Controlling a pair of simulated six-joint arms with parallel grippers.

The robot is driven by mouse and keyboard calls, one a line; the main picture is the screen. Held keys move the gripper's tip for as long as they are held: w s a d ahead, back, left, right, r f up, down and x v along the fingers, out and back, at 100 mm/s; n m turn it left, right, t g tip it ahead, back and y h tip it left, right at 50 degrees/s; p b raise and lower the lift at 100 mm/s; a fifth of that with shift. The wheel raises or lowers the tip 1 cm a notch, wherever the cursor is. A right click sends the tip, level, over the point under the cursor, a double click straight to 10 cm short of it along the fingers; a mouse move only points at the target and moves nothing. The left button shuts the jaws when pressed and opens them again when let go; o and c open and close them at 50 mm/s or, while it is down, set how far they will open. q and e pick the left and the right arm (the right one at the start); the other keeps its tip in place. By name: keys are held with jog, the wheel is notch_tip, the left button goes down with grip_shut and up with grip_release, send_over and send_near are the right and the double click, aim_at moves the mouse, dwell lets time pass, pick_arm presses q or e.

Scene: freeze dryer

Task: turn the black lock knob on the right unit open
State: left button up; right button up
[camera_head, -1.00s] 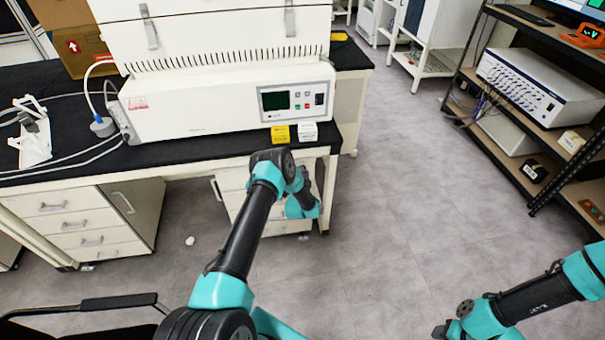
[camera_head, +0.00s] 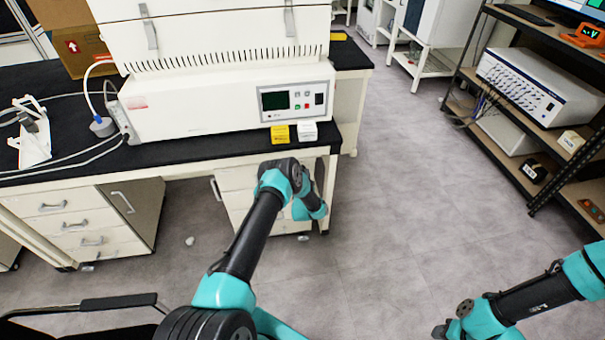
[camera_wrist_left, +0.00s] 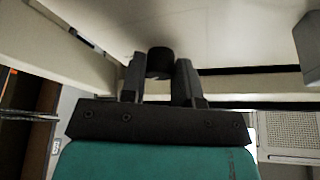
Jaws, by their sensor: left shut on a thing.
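In the left wrist view the black lock knob (camera_wrist_left: 160,60) is a short dark cylinder on a pale panel. My left gripper (camera_wrist_left: 159,70) is shut on it, with one grey finger on each side. In the head view my left forearm reaches to the front edge of the black bench, and its wrist bends down beside the pale drawer cabinet. The knob cannot be made out there.
A white machine (camera_head: 200,105) with a screen panel stands on the black bench (camera_head: 180,152). A yellow box (camera_head: 280,134) and a white box (camera_head: 307,132) sit at its front. A shelf rack (camera_head: 515,160) stands at right. The grey floor (camera_head: 400,200) between is clear.

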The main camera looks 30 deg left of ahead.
pick_arm(q)
jog(key=n+g+y, duration=0.1)
jog(key=n+y, duration=0.1)
jog(key=n, duration=0.2)
jog(key=n+g+y, duration=0.1)
jog(key=n+y, duration=0.1)
jog(key=n, duration=0.3)
jog(key=shift+w+d+n, duration=0.15)
jog(key=shift+n, duration=0.15)
jog(key=n+g+y, duration=0.1)
jog(key=n+g, duration=0.1)
jog(key=n, duration=0.2)
jog(key=n+g+y, duration=0.1)
jog(key=n+g, duration=0.1)
jog(key=n, duration=0.2)
jog(key=shift+w+d+n, duration=0.1)
jog(key=shift+n, duration=0.3)
jog(key=o, duration=0.9)
jog(key=v, duration=1.7)
jog(key=shift+w+d+f, duration=0.1)
jog(key=shift+d+f, duration=0.1)
jog(key=shift+d, duration=0.1)
